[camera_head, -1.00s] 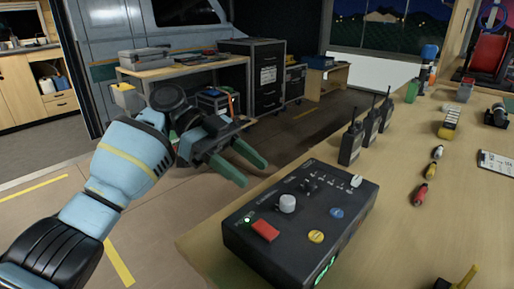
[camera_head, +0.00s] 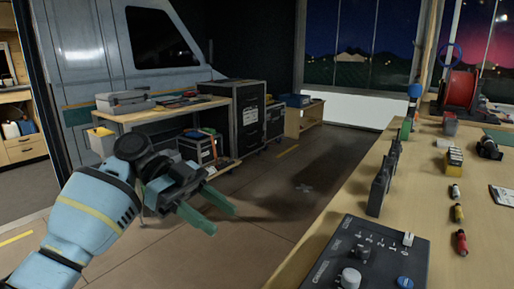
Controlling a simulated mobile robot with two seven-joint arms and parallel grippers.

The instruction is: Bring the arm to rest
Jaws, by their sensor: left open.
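My left gripper (camera_head: 222,217) is at the lower left of the head view, out over the open floor. Its two green fingers are apart and nothing is between them. My blue left arm comes in from the lower left corner. The gripper is to the left of the wooden table (camera_head: 474,213) and touches nothing. A black control box (camera_head: 385,246) with knobs lies on the near end of the table, cut off by the lower edge. My right gripper does not show.
Several black radios (camera_head: 379,188) stand along the table's left edge. Small red and yellow connectors (camera_head: 461,242) lie to their right. A red cable reel (camera_head: 459,92) is at the far end. A workbench (camera_head: 165,115) and black cases (camera_head: 248,128) stand beyond the clear floor (camera_head: 285,190).

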